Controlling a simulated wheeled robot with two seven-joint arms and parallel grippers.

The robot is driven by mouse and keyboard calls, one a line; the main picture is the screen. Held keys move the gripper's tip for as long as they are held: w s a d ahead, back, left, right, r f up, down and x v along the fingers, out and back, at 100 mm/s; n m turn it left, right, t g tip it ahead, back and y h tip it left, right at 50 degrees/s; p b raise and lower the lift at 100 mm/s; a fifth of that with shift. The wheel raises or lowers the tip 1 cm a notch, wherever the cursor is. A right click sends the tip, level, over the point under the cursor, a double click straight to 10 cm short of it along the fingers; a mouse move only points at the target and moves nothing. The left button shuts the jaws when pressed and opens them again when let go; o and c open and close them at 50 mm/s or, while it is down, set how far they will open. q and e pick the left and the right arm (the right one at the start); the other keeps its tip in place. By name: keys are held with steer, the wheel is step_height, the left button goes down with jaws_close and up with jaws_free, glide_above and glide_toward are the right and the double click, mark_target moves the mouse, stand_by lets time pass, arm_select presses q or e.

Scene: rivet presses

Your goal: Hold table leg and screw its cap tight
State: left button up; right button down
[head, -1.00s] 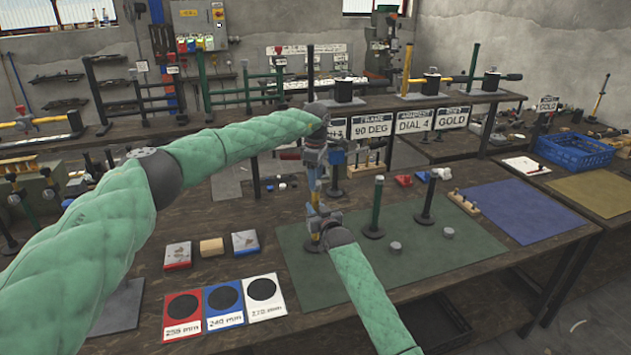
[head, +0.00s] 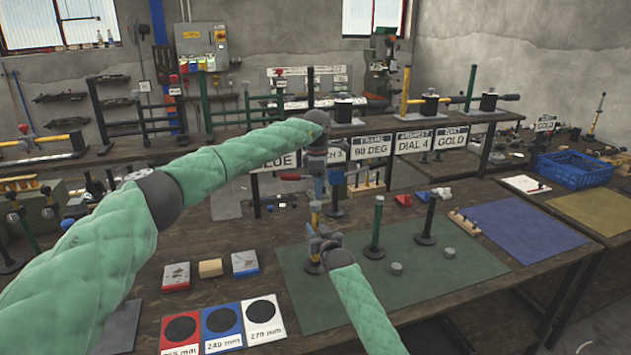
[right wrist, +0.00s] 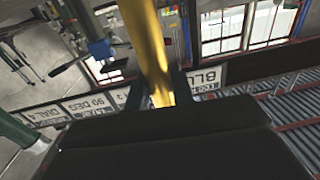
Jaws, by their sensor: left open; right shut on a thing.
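A yellow table leg (head: 315,219) stands upright on the left part of the green mat, with a dark foot at its base. My right gripper (head: 318,243) is shut on it from the front. In the right wrist view the yellow leg (right wrist: 150,45) runs between the fingers. My left gripper (head: 318,190) is open, pointing down just above the leg's top. Whether a cap sits on the leg is too small to tell. Two loose grey caps (head: 396,268) (head: 448,252) lie on the mat. A green leg (head: 376,228) and a black leg (head: 429,222) stand to the right.
The green mat (head: 420,290) is clear at its front. A wooden peg rack (head: 464,222) stands at its right, beside an empty blue mat (head: 525,228). Red, blue and white length cards (head: 222,342) lie front left. A raised shelf with signs (head: 372,148) stands behind.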

mark_target(315, 203)
arm_select(q)
steer(key=n, duration=0.1)
steer(key=r+n, duration=0.1)
steer(key=shift+a+n, duration=0.1)
steer(key=shift+n, duration=0.2)
steer(key=n, duration=0.4)
steer(key=shift+w+a+r, duration=0.1)
steer(key=shift+a+r, duration=0.1)
steer(key=shift+r, duration=0.15)
steer(key=n, duration=0.4)
steer(key=shift+a, duration=0.25)
steer(key=shift+a+n+y, duration=0.1)
steer(key=shift+n+y, duration=0.2)
steer(key=shift+n, duration=1.3)
steer(key=shift+f, duration=0.1)
steer(key=shift+f, duration=3.9)
steer(key=c, duration=1)
